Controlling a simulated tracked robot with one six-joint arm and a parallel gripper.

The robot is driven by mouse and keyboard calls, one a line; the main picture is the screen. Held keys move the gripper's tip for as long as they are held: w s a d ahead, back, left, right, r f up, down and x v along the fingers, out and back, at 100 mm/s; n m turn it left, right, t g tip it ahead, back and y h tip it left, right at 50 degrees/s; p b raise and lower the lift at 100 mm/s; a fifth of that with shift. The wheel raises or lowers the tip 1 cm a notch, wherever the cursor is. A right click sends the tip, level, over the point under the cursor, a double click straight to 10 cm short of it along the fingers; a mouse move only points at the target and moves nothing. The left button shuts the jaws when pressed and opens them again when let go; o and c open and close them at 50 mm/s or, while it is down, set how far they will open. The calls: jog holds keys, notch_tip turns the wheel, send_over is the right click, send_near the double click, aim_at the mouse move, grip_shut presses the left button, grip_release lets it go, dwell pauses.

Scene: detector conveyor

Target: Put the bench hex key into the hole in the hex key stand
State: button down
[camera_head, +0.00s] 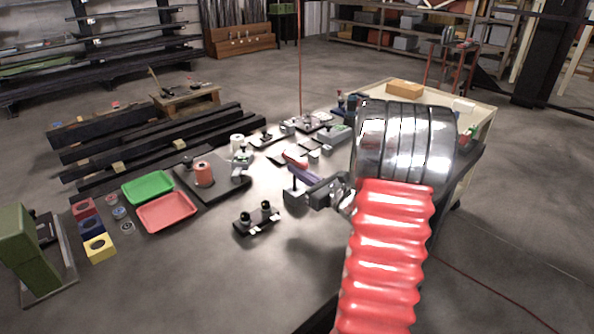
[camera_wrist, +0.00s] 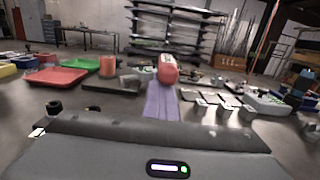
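My gripper (camera_head: 291,168) reaches left from the big metal wrist over the bench. Its two purple fingers (camera_wrist: 162,101) lie side by side with only a thin seam between them, so they look shut. A red rounded thing (camera_wrist: 167,70) shows right at the fingertips in the wrist view, and a red-and-white thing (camera_head: 295,158) shows there in the head view. I cannot tell whether it is touched. I cannot pick out the bench hex key or its stand with certainty. Part of the bench is hidden behind my wrist.
A black block with two dark knobs (camera_head: 257,218) stands left of my gripper. Further left are a red tray (camera_head: 167,212), a green tray (camera_head: 148,187), an orange spool (camera_head: 203,174) and a yellow box (camera_head: 99,248). Small grey parts (camera_head: 314,155) lie beyond the fingertips. The front middle is clear.

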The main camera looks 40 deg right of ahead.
jog(key=shift+f, duration=1.15)
jog(key=c, duration=2)
grip_release()
jog(key=shift+c, duration=0.2)
jog(key=shift+s+d, duration=0.1)
jog(key=shift+d, duration=0.05)
